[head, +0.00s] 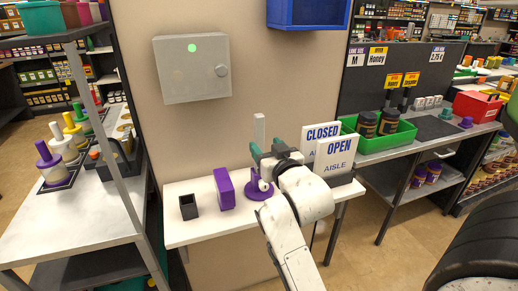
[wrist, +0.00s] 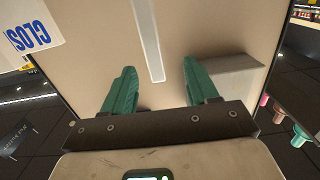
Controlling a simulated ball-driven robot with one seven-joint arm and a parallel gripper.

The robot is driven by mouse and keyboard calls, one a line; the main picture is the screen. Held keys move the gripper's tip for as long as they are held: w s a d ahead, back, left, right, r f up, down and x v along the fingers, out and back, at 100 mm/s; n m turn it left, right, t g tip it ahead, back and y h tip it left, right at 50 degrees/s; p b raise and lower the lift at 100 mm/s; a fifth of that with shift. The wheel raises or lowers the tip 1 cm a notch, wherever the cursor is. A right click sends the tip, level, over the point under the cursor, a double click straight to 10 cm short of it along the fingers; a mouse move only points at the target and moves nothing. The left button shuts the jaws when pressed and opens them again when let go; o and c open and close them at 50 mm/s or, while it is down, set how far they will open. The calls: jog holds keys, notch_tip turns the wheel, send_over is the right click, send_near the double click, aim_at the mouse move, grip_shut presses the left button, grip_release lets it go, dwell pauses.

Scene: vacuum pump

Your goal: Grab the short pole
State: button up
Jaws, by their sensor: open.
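A pale grey upright pole (head: 259,129) shows above my gripper in the head view, over the white table; its lower part is hidden behind the gripper. In the wrist view the pole (wrist: 149,40) runs down from the top edge and ends between the two green fingers. My gripper (head: 266,149) is open, with its fingers apart and nothing held. In the wrist view my gripper (wrist: 158,68) has a clear gap from the pole to each finger. A purple round-based stand (head: 258,188) is below the gripper, partly hidden by my arm.
The white table (head: 190,232) also holds a purple block (head: 224,188), a dark open box (head: 188,207) and CLOSED and OPEN signs (head: 336,155) close to my wrist's right. A grey wall box (head: 192,68) hangs behind. The table's front left is clear.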

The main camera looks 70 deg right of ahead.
aim_at(261, 127)
jog(key=shift+h, duration=0.3)
jog(key=d, duration=0.1)
jog(key=w+d+r, duration=0.1)
jog(key=d, duration=0.1)
jog(key=w+d+p, duration=0.1)
jog(key=shift+w+d+r, duration=0.2)
jog(key=shift+w+r, duration=0.05)
jog(key=shift+r, duration=0.15)
jog(key=p+x, duration=0.1)
jog(key=x, duration=0.4)
jog(key=shift+w+d+r+p, duration=0.1)
jog(key=shift+r+p, duration=0.1)
jog(key=shift+p, duration=0.15)
jog(key=shift+w+d, duration=0.25)
jog(key=shift+d, duration=0.05)
jog(key=shift+f, duration=0.1)
grip_shut()
